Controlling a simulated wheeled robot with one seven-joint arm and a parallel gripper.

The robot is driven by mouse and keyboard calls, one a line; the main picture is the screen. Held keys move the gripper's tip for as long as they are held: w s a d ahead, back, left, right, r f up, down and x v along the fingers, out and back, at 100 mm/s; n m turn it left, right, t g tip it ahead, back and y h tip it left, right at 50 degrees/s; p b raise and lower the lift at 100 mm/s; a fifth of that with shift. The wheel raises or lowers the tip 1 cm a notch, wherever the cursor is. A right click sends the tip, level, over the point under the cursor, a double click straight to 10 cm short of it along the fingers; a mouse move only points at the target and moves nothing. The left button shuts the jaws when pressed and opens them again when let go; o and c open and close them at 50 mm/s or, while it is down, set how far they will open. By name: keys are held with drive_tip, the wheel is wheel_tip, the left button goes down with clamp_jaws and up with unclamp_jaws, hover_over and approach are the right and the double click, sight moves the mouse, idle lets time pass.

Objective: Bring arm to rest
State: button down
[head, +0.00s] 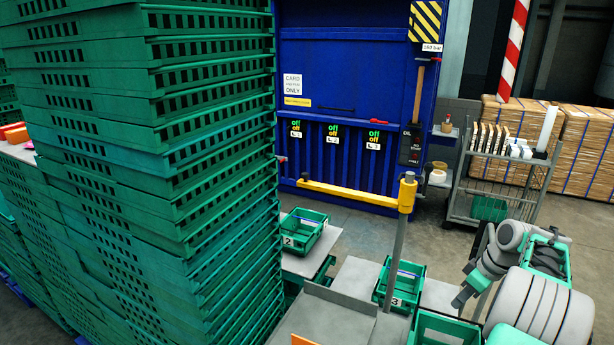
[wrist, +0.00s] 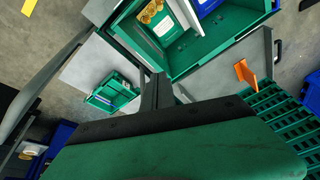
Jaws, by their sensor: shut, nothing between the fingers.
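My arm folds at the lower right of the head view, beside large grey rounded parts of my own. My gripper (head: 459,301) hangs low there, over the area near the numbered crates. In the wrist view my gripper (wrist: 157,82) is shut, its fingers together with nothing between them. Below its fingers a large green crate (wrist: 205,50) shows, holding a yellow-and-white packet (wrist: 152,14) and something blue. The gripper appears apart from the crate.
Crate 2 (head: 305,224) and crate 3 (head: 400,277) stand on grey surfaces. A yellow barrier bar (head: 350,196) on a post is near them. Tall green crate stacks (head: 150,120) fill the left. A blue compactor (head: 345,75) and a cart (head: 500,165) stand behind, with open floor between.

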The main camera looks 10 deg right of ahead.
drive_tip(key=s+a+f+m+g, duration=0.2)
drive_tip(key=s+a+f+m, duration=0.65)
drive_tip(key=s+m, duration=0.3)
drive_tip(key=s+a+r+h+b, duration=0.1)
drive_tip(key=s+a+r, duration=0.15)
drive_tip(key=a, duration=0.45)
drive_tip(key=s+a+r+h+b, duration=0.1)
drive_tip(key=a+r, duration=0.2)
drive_tip(key=a, duration=0.5)
drive_tip(key=w+a+r+n+t+b, duration=0.1)
drive_tip(key=w+a+r+n+t, duration=0.1)
drive_tip(key=a, duration=0.6)
drive_tip(key=w+a+r+n+t+b, duration=0.1)
drive_tip(key=w+a+r+n+t, duration=0.1)
drive_tip(key=a+r+n, duration=0.2)
drive_tip(key=a+r, duration=0.3)
drive_tip(key=a, duration=0.1)
drive_tip(key=shift+w+r+n, duration=0.15)
drive_tip(key=shift+w+n, duration=0.2)
